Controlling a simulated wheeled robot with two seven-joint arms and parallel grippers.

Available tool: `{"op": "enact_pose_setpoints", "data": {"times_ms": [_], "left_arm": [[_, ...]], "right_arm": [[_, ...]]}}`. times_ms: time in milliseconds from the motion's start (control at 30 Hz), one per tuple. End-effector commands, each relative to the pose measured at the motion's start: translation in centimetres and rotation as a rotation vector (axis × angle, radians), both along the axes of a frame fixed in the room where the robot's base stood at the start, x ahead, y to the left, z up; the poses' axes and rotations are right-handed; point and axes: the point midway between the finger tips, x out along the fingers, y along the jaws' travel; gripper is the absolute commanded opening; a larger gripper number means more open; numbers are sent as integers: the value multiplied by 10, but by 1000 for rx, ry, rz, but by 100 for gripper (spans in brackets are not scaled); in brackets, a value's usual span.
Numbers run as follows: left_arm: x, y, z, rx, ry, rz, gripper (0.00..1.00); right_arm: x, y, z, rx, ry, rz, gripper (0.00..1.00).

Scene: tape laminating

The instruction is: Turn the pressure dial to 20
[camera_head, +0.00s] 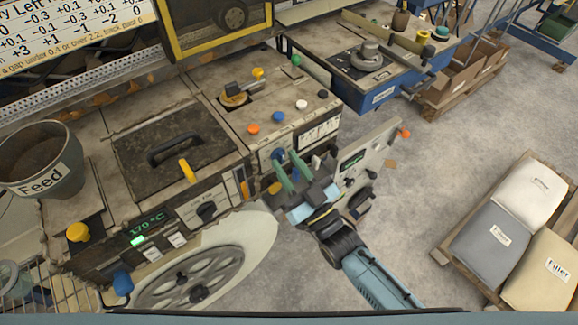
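A small blue knob (278,154) sits on the front face of the machine, below and left of a white gauge panel (319,131). No readable label shows whether it is the pressure dial. My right gripper (284,157) comes from the lower right, its two green fingers apart and their tips at the blue knob. The fingers partly cover the knob's surroundings, and I cannot tell whether they press on it. A black dial (206,210) sits on another panel to the left, away from the gripper. My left gripper is not in view.
A green display (147,223) reads 170 °C. Coloured knobs, including an orange one (253,129), stand on the machine top. A grey control panel (368,160) is close right of my gripper. A Feed bucket (62,181) stands left. Sacks on a pallet (502,238) lie right; floor between is free.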

Motion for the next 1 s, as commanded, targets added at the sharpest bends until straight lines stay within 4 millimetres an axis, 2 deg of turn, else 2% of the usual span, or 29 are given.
{"op": "enact_pose_setpoints", "data": {"times_ms": [667, 767, 1000], "left_arm": [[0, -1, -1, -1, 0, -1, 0], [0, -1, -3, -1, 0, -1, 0], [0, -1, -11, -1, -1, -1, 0]], "right_arm": [[-5, -1, -4, -4, 5, 3, 31], [-15, -8, -10, -4, 6, 4, 31], [-55, -36, -32, -6, 7, 4, 31]]}}
